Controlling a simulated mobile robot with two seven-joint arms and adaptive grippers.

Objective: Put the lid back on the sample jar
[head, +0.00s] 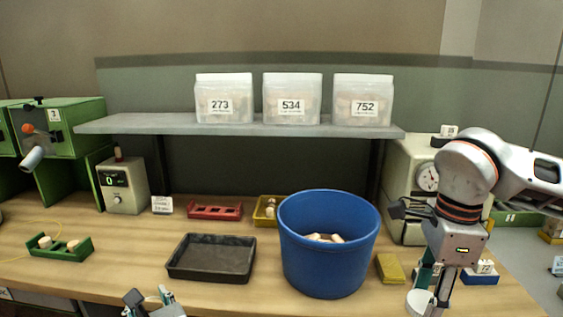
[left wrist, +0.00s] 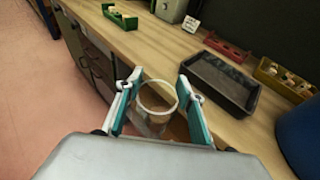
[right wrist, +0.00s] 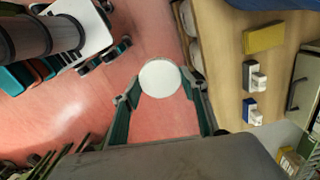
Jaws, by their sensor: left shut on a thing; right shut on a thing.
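A clear, open-topped jar (left wrist: 158,114) is between the fingers of my left gripper (left wrist: 160,88) in the left wrist view, with its round rim facing up. My left gripper is shut on it, at the table's front edge. Only its fingertips (head: 150,299) show at the bottom of the head view, and the jar is hard to make out there. My right gripper (head: 432,282) points down at the right and is shut on a round white lid (right wrist: 160,78). The lid also shows in the head view (head: 419,301). Jar and lid are far apart.
A blue bucket (head: 328,260) with corks stands between the grippers. A black tray (head: 211,258), green rack (head: 60,247), red rack (head: 214,211) and yellow bin (head: 264,211) are on the table. A yellow sponge (head: 390,268) lies right of the bucket. A shelf (head: 240,126) holds three numbered bins.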

